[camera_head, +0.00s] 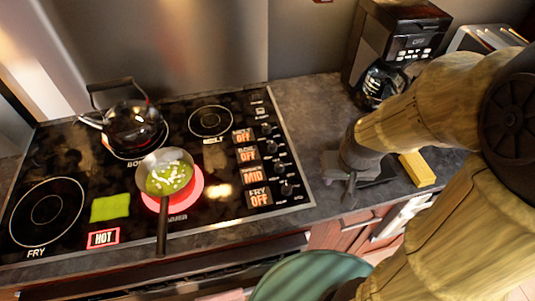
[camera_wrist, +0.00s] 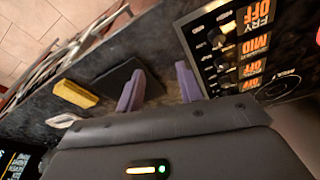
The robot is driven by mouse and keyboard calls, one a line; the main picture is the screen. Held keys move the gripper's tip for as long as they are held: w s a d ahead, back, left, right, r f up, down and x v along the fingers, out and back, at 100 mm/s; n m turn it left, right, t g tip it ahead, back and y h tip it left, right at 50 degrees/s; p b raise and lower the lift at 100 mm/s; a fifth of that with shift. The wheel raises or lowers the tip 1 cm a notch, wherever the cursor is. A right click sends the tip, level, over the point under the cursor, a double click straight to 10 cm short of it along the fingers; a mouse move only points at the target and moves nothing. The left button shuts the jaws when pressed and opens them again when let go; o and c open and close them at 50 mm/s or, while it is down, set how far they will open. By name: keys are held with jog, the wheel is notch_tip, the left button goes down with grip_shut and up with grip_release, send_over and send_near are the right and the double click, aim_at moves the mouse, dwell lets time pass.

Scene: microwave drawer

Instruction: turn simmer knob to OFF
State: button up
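The simmer knob (camera_head: 278,167) is the third of the black knobs on the cooktop's right side, counting from the back. The display beside it (camera_head: 260,178) reads MID; the other displays read OFF. The MID display also shows in the wrist view (camera_wrist: 257,42). A pan with green and white food (camera_head: 168,176) sits on the red-glowing simmer burner. My gripper (camera_head: 346,188) is over the counter just right of the cooktop, apart from the knobs. In the wrist view its two purple fingers (camera_wrist: 160,88) are spread with nothing between them.
A kettle (camera_head: 133,126) stands on the back left burner. A green square (camera_head: 110,208) lies beside a lit HOT sign (camera_head: 103,239). A coffee maker (camera_head: 395,45) stands at the back right. A yellow sponge-like block (camera_head: 417,169) lies right of my gripper.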

jog(key=shift+w, duration=0.25)
jog(key=shift+o, duration=0.2)
jog(key=shift+s, duration=0.15)
jog(key=shift+o, duration=1.1)
jog(key=shift+r, duration=0.1)
notch_tip(320, 180, up, 5)
jog(key=m+g+p, duration=0.3)
jog(key=m+p, duration=0.1)
jog(key=p, duration=0.3)
send_over(280, 164)
jog(key=shift+r, duration=0.15)
jog(key=shift+a, duration=0.1)
notch_tip(280, 164, down, 18)
jog(key=p, duration=0.3)
jog(key=shift+r, duration=0.25)
jog(key=shift+c, duration=0.2)
